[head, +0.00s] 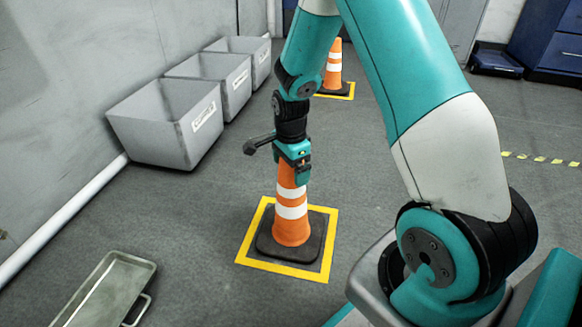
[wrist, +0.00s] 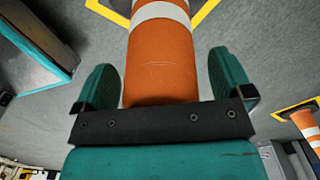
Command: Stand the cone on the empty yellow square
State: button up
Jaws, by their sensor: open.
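An orange cone (head: 291,229) with white bands and a dark square base stands upright inside a yellow square outline (head: 331,240) on the floor. Its base lies within the outline, apart from the yellow lines as far as I can see. My gripper (head: 294,168) is at the cone's top. In the wrist view the open fingers of my gripper (wrist: 164,72) are on either side of the cone (wrist: 162,55), with gaps beside it. The cone's tip is hidden by my gripper.
A second cone (head: 333,66) stands on another yellow square (head: 348,92) at the back, partly behind my arm. Grey bins (head: 165,122) line the left wall. A metal tray (head: 108,290) lies at the front left. Grey floor around the near square is clear.

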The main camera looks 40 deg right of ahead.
notch_tip(320, 180, up, 11)
jog(key=p, duration=0.6)
jog(key=shift+r, duration=0.15)
jog(key=shift+a+r+p, duration=0.2)
jog(key=shift+r+p, duration=0.1)
jog(key=shift+r, duration=0.05)
jog(key=s+a+r+n+y, duration=0.1)
jog(key=s+a+r+n, duration=0.3)
jog(key=a+r+n, duration=0.45)
jog(key=s+a+r+n+y, duration=0.1)
jog(key=s+a+r+n, duration=0.3)
jog(key=s+n, duration=0.5)
jog(key=s+a+r+n+y, duration=0.2)
jog(key=s+a+r+n, duration=0.3)
jog(key=s+a+n, duration=0.4)
jog(key=shift+s+a, duration=0.15)
jog(key=shift+a, duration=0.05)
